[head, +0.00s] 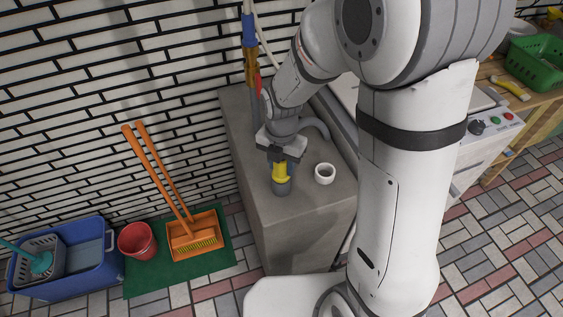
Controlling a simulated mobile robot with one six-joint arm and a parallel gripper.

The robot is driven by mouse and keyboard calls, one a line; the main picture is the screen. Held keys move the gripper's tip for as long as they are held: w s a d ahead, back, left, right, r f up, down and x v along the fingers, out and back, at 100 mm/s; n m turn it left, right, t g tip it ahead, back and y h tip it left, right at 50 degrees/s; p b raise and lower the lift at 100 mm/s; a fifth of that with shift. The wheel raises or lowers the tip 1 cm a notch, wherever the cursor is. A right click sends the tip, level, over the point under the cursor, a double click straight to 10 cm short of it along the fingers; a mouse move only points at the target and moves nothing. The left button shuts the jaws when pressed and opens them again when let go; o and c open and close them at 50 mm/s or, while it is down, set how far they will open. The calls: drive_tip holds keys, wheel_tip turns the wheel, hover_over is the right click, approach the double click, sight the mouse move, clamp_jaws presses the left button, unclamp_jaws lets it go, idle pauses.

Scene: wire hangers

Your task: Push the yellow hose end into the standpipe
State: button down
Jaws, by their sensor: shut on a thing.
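My gripper (280,158) points down over the grey concrete block and is shut on the yellow hose end (280,171). The hose end looks upright. The standpipe (282,187) is a short grey stub on the block, directly below the hose end. The yellow piece meets the top of the standpipe in the picture. I cannot tell whether it is inside the pipe or only touching its rim. The upper part of the hose end is hidden by my gripper. A grey curved hose (318,126) shows behind my gripper.
The concrete block (300,231) also carries a white cup (325,173) just right of the standpipe. A wall pipe with blue and brass fittings (249,62) rises behind. An orange broom and dustpan (193,234), a red bucket (137,240) and a blue tub (72,277) stand left.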

drive_tip(key=shift+f+b, duration=0.3)
drive_tip(key=shift+f, duration=0.1)
drive_tip(key=c, duration=0.9)
unclamp_jaws()
drive_tip(key=shift+o, duration=0.2)
wheel_tip(320, 180, up, 8)
drive_tip(key=shift+f, duration=0.1)
